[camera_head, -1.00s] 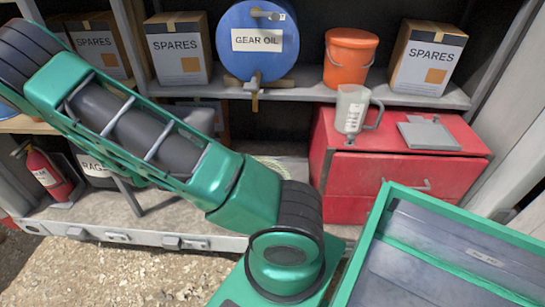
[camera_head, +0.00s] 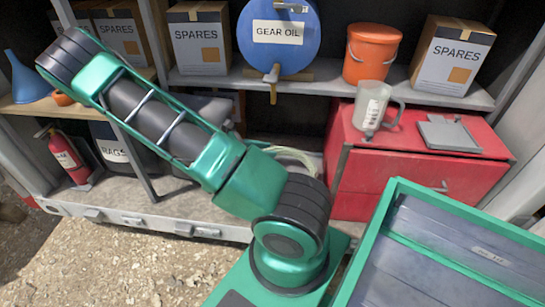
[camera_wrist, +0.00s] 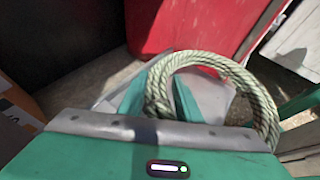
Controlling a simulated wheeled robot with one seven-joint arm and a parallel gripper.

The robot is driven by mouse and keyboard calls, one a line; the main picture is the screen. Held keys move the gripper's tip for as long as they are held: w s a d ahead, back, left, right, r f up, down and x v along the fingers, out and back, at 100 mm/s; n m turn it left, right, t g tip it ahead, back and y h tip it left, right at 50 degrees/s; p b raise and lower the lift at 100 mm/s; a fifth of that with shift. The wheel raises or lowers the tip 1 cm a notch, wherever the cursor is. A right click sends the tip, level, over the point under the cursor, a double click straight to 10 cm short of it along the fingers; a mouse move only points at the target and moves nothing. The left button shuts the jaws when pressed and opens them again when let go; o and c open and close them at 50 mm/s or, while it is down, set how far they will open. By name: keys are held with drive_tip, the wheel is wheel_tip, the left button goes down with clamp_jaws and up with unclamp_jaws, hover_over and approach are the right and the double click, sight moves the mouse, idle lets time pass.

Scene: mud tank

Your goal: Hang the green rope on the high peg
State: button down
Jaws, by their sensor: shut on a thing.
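The green rope is a pale green twisted coil. In the wrist view the rope (camera_wrist: 262,100) loops up and to the right from between the fingers of my gripper (camera_wrist: 158,92), which is shut on one side of it. In the head view a small part of the rope (camera_head: 297,156) shows behind my arm, in front of the lower shelf area. My gripper is hidden behind my arm in the head view. I cannot make out the high peg in either view.
A red cabinet (camera_head: 375,185) stands right of the rope, with a clear jug (camera_head: 372,105) on top. The shelf above holds a blue gear oil drum (camera_head: 277,38), an orange bucket (camera_head: 372,52) and spares boxes. A fire extinguisher (camera_head: 66,157) stands at left. Gravel ground lies open below.

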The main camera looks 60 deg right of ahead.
sight(274, 149)
drive_tip(key=d+f, duration=0.2)
drive_tip(key=d, duration=0.1)
drive_tip(key=d+f, duration=0.1)
drive_tip(key=shift+s+d, duration=0.25)
drive_tip(key=shift+s, duration=0.05)
drive_tip(key=shift+f, duration=1.75)
drive_tip(key=c, duration=1.3)
unclamp_jaws()
drive_tip(key=shift+f, duration=0.2)
drive_tip(key=v, duration=1)
drive_tip(key=shift+w+a+r, duration=0.1)
drive_tip(key=shift+r, duration=0.05)
drive_tip(key=shift+a+r, duration=0.3)
drive_tip(key=shift+r, duration=0.05)
drive_tip(key=s+a+r+m+t+y, duration=0.2)
drive_tip(key=s+a+r+m, duration=0.3)
drive_tip(key=r, duration=0.3)
drive_tip(key=s+a+r+m+t+y, duration=0.2)
drive_tip(key=s+a+r+m+y, duration=0.3)
drive_tip(key=r, duration=0.4)
drive_tip(key=s+a+r+m+t+y, duration=0.2)
drive_tip(key=s+a+r+m+y, duration=0.2)
drive_tip(key=s+a+r+m, duration=0.2)
drive_tip(key=shift+s+a+r+m, duration=0.1)
drive_tip(key=shift+s+r+m, duration=0.1)
drive_tip(key=shift+r+m, duration=0.45)
drive_tip(key=shift+s+r+m, duration=0.25)
drive_tip(key=shift+r+m, duration=0.35)
drive_tip(key=shift+m, duration=0.05)
